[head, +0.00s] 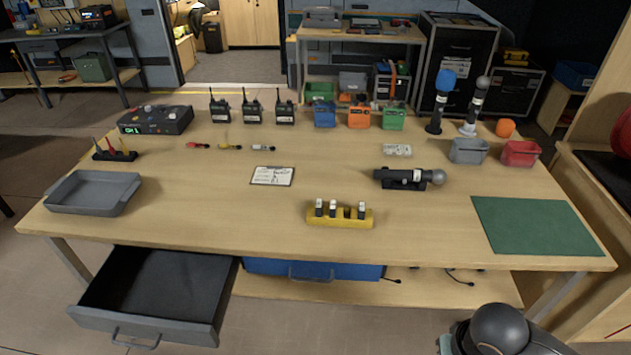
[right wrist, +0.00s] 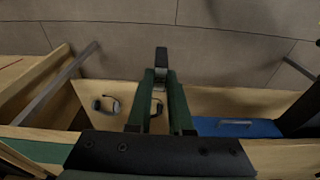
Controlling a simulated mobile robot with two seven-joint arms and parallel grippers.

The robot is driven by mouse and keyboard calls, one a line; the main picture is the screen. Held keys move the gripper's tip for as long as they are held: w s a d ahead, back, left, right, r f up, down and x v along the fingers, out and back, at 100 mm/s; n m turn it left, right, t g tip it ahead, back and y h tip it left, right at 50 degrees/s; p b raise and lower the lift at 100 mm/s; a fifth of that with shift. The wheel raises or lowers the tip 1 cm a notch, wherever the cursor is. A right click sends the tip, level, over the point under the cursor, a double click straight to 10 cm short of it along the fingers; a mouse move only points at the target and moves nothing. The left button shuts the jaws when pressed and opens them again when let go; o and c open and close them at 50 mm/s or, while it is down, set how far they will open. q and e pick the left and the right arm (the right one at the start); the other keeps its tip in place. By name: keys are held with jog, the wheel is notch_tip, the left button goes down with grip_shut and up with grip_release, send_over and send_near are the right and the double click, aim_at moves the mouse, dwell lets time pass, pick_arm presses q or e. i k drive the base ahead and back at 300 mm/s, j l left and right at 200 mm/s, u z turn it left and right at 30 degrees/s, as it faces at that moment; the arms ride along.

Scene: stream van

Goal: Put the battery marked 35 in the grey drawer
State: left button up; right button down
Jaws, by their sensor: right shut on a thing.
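The grey drawer (head: 212,285) is pulled open under the left front of the table, and its visible inside is empty. In the right wrist view my right gripper (right wrist: 161,85) is shut on a small dark battery (right wrist: 161,57) with a grey end. No number can be read on it. In the head view my right arm is at the bottom right, off the table's front, with the jaws hardly visible. A yellow holder (head: 340,219) at the table's front middle has three upright batteries and a gap between two of them. My left gripper is not in view.
A blue drawer (head: 315,271) beside the grey one is shut. Headsets (right wrist: 106,104) lie on the shelf under the table. A green mat (head: 536,226) covers the table's right front. A grey tray (head: 94,192) sits above the open drawer. Floor before the table looks clear.

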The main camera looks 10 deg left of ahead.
aim_at(151, 268)
jog(key=k+j, duration=0.15)
jog(key=j, duration=0.2)
jog(key=k+j, duration=0.15)
jog(key=j, duration=1.75)
jog(key=i+j, duration=0.1)
jog(key=j, duration=0.3)
jog(key=i+j, duration=0.1)
jog(key=j, duration=0.25)
jog(key=i+j, duration=0.1)
jog(key=i, duration=0.25)
jog(key=i+j, duration=0.1)
jog(key=i, duration=0.2)
